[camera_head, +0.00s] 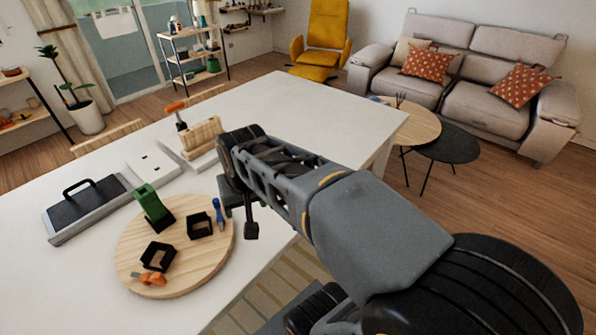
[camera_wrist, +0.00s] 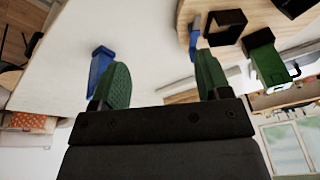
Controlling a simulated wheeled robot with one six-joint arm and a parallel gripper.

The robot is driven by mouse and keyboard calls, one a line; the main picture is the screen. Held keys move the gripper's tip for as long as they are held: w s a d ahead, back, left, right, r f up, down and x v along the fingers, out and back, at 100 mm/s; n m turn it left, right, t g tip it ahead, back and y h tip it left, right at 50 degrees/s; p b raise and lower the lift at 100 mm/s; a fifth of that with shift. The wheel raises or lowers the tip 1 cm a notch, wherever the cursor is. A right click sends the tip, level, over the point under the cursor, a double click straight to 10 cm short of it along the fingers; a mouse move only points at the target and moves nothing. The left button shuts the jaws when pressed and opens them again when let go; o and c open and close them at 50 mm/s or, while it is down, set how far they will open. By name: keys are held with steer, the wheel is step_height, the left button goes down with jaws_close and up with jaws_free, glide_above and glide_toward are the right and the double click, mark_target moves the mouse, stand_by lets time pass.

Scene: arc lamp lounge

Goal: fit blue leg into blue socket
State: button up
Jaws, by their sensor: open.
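The blue leg (camera_wrist: 101,62) is a blue block on the white table, partly covered by my left fingertip in the wrist view. My arm hides it in the head view. My gripper (camera_wrist: 160,72) is open and empty, with the leg beside its left finger rather than between the fingers. The gripper (camera_head: 240,212) also shows in the head view, right of the round board. A black open-topped socket (camera_head: 200,225) sits on the board, next to a small blue piece (camera_head: 219,212). In the wrist view, this socket (camera_wrist: 226,28) appears empty, with the blue piece (camera_wrist: 194,38) beside it.
The round wooden board (camera_head: 190,270) also holds a green leg (camera_head: 151,204) in a black base, another black socket (camera_head: 158,255) and an orange piece (camera_head: 153,279). A dark-lidded case (camera_head: 88,205), a white plate (camera_head: 152,162) and a wooden rack (camera_head: 203,137) stand behind. The table's (camera_head: 300,110) far right is clear.

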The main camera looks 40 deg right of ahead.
steer(key=shift+o, duration=0.4)
steer(key=w+d+r+m+g+p, duration=0.1)
steer(key=w+d+r+m, duration=0.2)
steer(key=w+d+m, duration=0.2)
steer(key=shift+w+d+r, duration=0.3)
steer(key=shift+w+d, duration=0.05)
steer(key=shift+d, duration=0.7)
steer(key=w+d+r+m+g+y+p, duration=0.1)
steer(key=w+d+r+m+g+p, duration=0.15)
steer(key=d+m, duration=0.65)
steer(key=shift+n+t, duration=0.25)
steer(key=shift+n, duration=0.25)
steer(key=d+f, duration=0.1)
steer(key=f, duration=0.4)
steer(key=w+d+f, duration=0.1)
steer(key=f, duration=0.2)
steer(key=shift+d+b, duration=0.3)
steer(key=shift+d, duration=0.05)
steer(key=shift+a+f+p, duration=0.15)
steer(key=shift+f+p, duration=0.4)
steer(key=shift+f, duration=2.75)
steer(key=c, duration=1.1)
steer(key=shift+c, duration=0.2)
steer(key=shift+r, duration=0.1)
